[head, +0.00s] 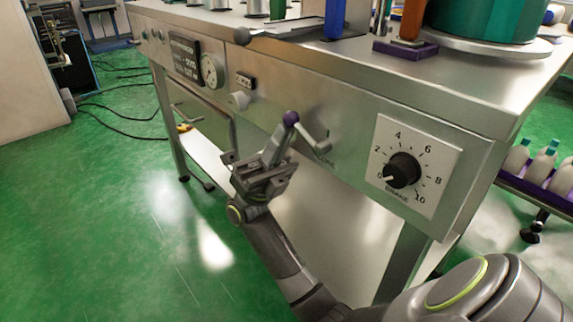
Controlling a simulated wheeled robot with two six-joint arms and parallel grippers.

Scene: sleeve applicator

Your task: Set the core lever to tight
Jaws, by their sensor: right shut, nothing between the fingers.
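A lever with a purple ball knob (291,118) sticks out from the steel front panel of the machine. Its short metal arm (315,137) slopes down to the right to a pivot, and small markings beside it are too small to read. My right gripper (282,138) points up at the lever, with its shut fingertips at or just below the purple knob. I cannot tell whether they touch it. The fingers hold nothing. My left gripper is not in view.
A dial marked up to 10 (403,170) is on the panel to the right. A gauge (211,71) and a small knob (239,101) are to the left. White bottles (541,165) stand at the far right.

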